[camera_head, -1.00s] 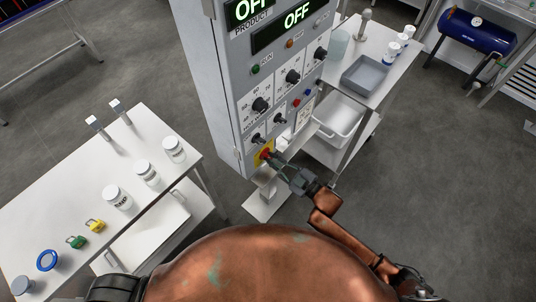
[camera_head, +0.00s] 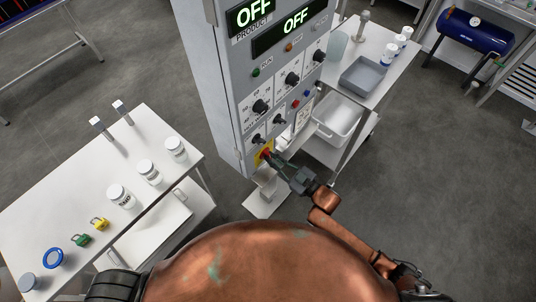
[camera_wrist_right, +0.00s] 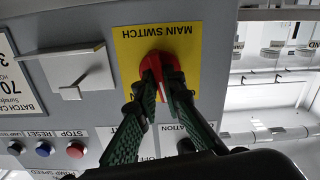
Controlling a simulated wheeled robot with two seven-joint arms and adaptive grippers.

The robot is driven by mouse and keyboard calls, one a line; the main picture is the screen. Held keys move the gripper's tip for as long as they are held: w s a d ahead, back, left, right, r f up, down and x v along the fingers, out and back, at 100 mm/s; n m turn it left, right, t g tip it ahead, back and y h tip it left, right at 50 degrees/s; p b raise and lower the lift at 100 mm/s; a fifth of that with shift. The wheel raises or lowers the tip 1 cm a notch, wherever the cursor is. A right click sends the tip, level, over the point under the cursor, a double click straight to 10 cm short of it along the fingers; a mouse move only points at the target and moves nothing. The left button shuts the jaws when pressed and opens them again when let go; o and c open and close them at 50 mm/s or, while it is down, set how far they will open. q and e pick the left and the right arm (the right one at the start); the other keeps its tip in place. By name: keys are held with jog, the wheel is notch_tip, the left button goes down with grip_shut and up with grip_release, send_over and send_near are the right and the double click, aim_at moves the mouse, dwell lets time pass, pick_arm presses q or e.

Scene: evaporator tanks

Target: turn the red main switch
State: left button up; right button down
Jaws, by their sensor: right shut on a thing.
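The red main switch (camera_wrist_right: 163,68) sits on a yellow plate (camera_wrist_right: 128,45) marked MAIN SWITCH, which appears upside down in the right wrist view. In the head view the red switch (camera_head: 265,153) is low on the front of the grey control cabinet (camera_head: 226,100). My right gripper (camera_wrist_right: 168,88) has its two green fingers closed on the red handle, one on each side. In the head view the right gripper (camera_head: 275,160) reaches the switch from the lower right. The cabinet's two displays (camera_head: 296,21) read OFF. My left gripper is not in view.
Several knobs (camera_head: 261,106) and coloured buttons sit above the switch. A white table (camera_head: 60,190) with jars and padlocks stands at left. A cart with a grey tray (camera_head: 363,74) and a white tub (camera_head: 338,117) stands close at right of the cabinet.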

jog(key=shift+s+f+m, duration=0.1)
jog(key=shift+f+m, duration=0.05)
jog(key=shift+m, duration=0.55)
